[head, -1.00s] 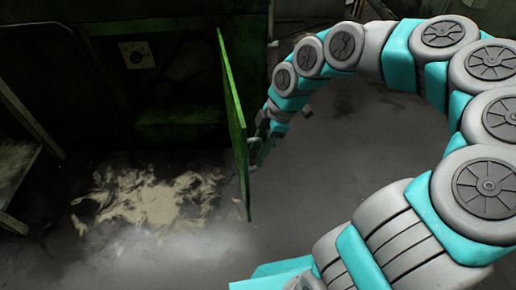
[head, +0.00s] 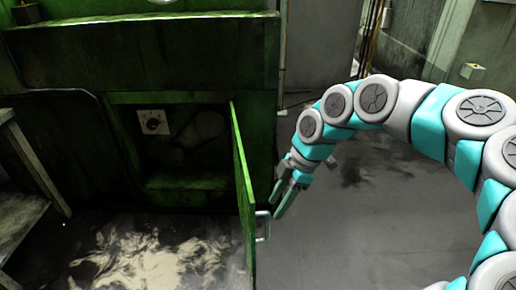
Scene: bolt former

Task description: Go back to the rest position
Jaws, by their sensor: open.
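My gripper (head: 281,200) is at the middle of the head view, at the end of my grey and teal arm. Its fingers point down and to the left, and they look open and empty. It is just right of the open green door (head: 243,190), close to the door's pale handle (head: 263,226). The fingers appear apart from the handle, though the exact gap is hard to tell. The door stands swung out from the green machine (head: 60,150) and is seen nearly edge-on.
Behind the door is a dark recess with a pale square plate and dial (head: 153,122). A pale spill (head: 135,262) covers the floor at lower left. A metal table (head: 22,205) stands at the left edge. The grey floor (head: 390,225) right of the door is free.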

